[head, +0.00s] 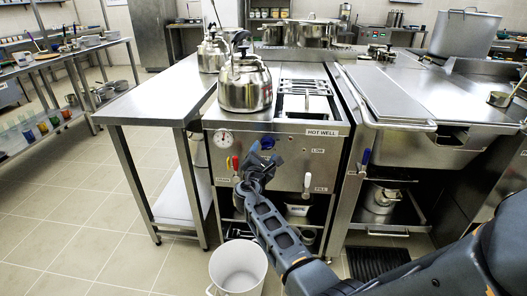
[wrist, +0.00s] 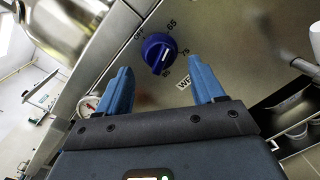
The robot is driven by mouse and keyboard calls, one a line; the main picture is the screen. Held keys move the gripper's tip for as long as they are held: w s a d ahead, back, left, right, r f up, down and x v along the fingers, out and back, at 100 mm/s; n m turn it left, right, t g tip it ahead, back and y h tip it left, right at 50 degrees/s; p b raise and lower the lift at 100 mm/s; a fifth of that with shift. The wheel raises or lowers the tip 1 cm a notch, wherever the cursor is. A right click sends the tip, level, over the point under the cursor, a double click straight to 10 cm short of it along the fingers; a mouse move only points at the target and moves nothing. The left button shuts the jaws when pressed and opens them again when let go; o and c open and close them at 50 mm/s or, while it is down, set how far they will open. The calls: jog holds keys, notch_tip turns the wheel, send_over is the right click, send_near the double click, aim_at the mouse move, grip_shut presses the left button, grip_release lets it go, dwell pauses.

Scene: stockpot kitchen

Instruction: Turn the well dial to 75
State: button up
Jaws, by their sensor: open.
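The well dial (wrist: 160,54) is a round blue knob on the steel front panel, marked OFF, 65, 75 and 85 around it in the wrist view. A short pale mark shows on the knob; I cannot tell for sure which number it points to. My gripper (wrist: 161,66) is open and faces the panel. Its two blue fingers are spread to either side below the dial in the wrist view, with nothing between them; contact with the knob does not show.
A round gauge (head: 223,138), a red lever (head: 235,164) and a white-handled FILL lever (head: 307,184) are on the same panel. A kettle (head: 245,84) stands above it. A white bucket (head: 238,270) is on the floor below. Floor at left is clear.

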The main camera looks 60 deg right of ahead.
aim_at(266, 149)
jog(key=shift+x, duration=1.45)
jog(key=shift+c, duration=0.2)
jog(key=c, duration=1)
